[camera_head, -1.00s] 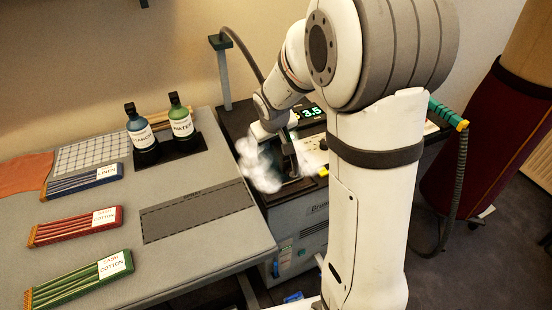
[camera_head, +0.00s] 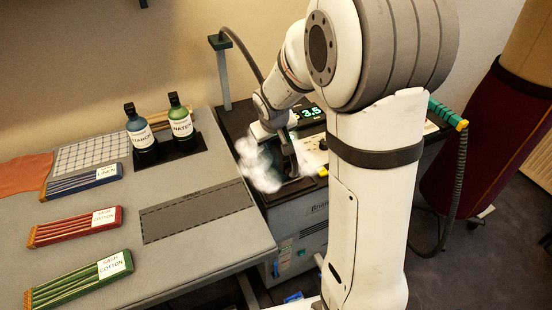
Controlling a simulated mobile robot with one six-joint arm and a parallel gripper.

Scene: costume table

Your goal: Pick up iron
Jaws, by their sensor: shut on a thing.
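The iron (camera_head: 288,158) is a dark shape at the steam station (camera_head: 300,215), right of the ironing table, partly hidden by white steam and by my arm. My gripper (camera_head: 275,133) reaches down over it from above and is shut on it, as far as the view shows; the fingertips are mostly hidden. Whether the iron is clear of its rest cannot be told.
On the grey table (camera_head: 60,222), a blue bottle (camera_head: 139,128) and a green bottle (camera_head: 180,122) stand in a dark holder. Several labelled cloth bundles lie at left. A dark rectangle (camera_head: 197,212) marks bare tabletop. A green-ended hose (camera_head: 460,170) hangs at right.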

